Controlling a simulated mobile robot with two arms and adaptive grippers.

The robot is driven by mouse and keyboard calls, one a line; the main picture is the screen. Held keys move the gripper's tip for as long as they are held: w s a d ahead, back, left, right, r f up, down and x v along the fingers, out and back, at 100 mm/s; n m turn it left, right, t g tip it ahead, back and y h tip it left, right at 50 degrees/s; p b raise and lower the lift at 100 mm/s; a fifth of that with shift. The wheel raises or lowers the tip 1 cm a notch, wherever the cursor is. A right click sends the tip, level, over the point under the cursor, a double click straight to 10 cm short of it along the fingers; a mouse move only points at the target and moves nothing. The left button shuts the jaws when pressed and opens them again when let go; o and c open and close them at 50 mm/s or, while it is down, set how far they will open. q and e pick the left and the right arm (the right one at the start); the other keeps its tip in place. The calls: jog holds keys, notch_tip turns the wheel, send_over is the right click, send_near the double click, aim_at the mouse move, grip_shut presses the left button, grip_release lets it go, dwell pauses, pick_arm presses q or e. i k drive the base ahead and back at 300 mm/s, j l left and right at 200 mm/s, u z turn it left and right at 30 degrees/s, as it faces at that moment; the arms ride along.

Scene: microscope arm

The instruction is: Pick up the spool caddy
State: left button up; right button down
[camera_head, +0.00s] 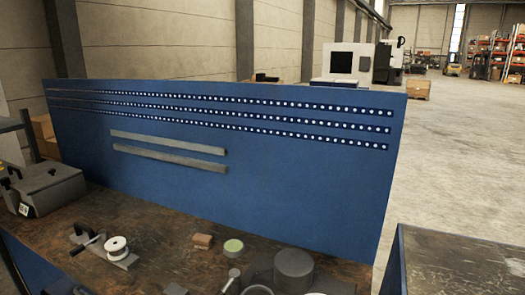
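The spool caddy (122,262) appears to be the grey holder at the left of the brown worktop. A white spool (116,246) sits on it, and a dark upright part (78,233) stands at its back left. A dark handle-like piece (90,244) lies across its left side. Neither of my grippers is in view.
The worktop (165,262) is bounded behind by a tall blue panel (300,190). A grey case (48,188) stands at the far left. A small brown block (203,241), a green-topped round item (233,247) and a large grey round part (293,268) stand right of the caddy.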

aim_at(84, 234)
jog(key=j+u, duration=0.15)
jog(key=u, duration=1.05)
jog(key=i+j+u, duration=0.2)
jog(key=i, duration=0.25)
jog(key=i+j+u, duration=0.2)
jog(key=i+j, duration=0.15)
jog(key=i, duration=0.15)
jog(key=i+j+u, duration=0.15)
jog(key=i, duration=0.35)
jog(key=i+j+u, duration=0.2)
jog(key=i, duration=0.3)
jog(key=i+z, duration=0.35)
jog(key=i+j+z, duration=0.25)
jog(key=i+z, duration=0.15)
jog(key=i+j+z, duration=0.45)
jog(key=z, duration=0.3)
jog(key=i+j+z, duration=0.15)
jog(key=z, duration=0.3)
jog(key=i+j+z, duration=0.1)
jog(key=z, duration=0.3)
jog(key=j+z, duration=0.3)
jog(key=z, duration=0.15)
jog(key=i+j+z, duration=0.1)
jog(key=j+z, duration=0.3)
jog(key=l, duration=0.15)
